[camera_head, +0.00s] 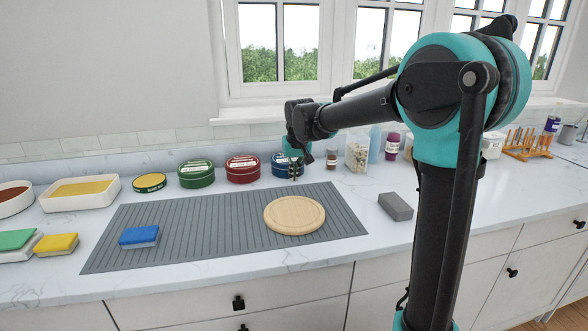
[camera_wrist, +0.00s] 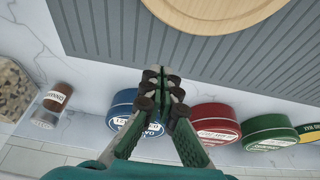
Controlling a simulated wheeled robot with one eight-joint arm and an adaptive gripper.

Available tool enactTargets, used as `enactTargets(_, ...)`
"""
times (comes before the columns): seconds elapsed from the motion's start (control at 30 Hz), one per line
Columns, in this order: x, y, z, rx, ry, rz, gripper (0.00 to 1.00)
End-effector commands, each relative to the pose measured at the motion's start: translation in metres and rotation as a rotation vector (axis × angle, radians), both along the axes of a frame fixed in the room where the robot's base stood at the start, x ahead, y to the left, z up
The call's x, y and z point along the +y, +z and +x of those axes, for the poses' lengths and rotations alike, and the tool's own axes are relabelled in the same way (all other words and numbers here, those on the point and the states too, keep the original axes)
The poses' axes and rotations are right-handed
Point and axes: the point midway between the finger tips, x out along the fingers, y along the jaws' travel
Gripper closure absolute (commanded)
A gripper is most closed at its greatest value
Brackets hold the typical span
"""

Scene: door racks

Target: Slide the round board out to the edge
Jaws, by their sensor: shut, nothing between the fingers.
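The round board (camera_head: 294,215) is a pale wooden disc with a rim groove. It lies flat on the right part of a grey ribbed mat (camera_head: 200,225), back from the counter's front edge. In the wrist view, part of the round board (camera_wrist: 215,12) shows at the top, cut off by the frame. My gripper (camera_head: 295,174) is above the counter behind the board, near the blue tin. In the wrist view, my gripper (camera_wrist: 160,72) has its fingertips together, with nothing between them. It is apart from the board.
Blue (camera_head: 283,166), red (camera_head: 243,169) and green (camera_head: 196,174) tins stand behind the mat. A blue sponge (camera_head: 139,237) lies on the mat's left. A grey block (camera_head: 395,206) sits right of the mat. The mat in front of the board is clear.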

Motion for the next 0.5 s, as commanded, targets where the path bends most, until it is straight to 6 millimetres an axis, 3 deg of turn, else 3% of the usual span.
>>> enactTargets(0.27,0.004,-0.043,0.015,0.000,0.000,0.000,1.00)
enactTargets(0.5,-0.004,-0.043,-0.012,0.000,0.001,0.000,1.00)
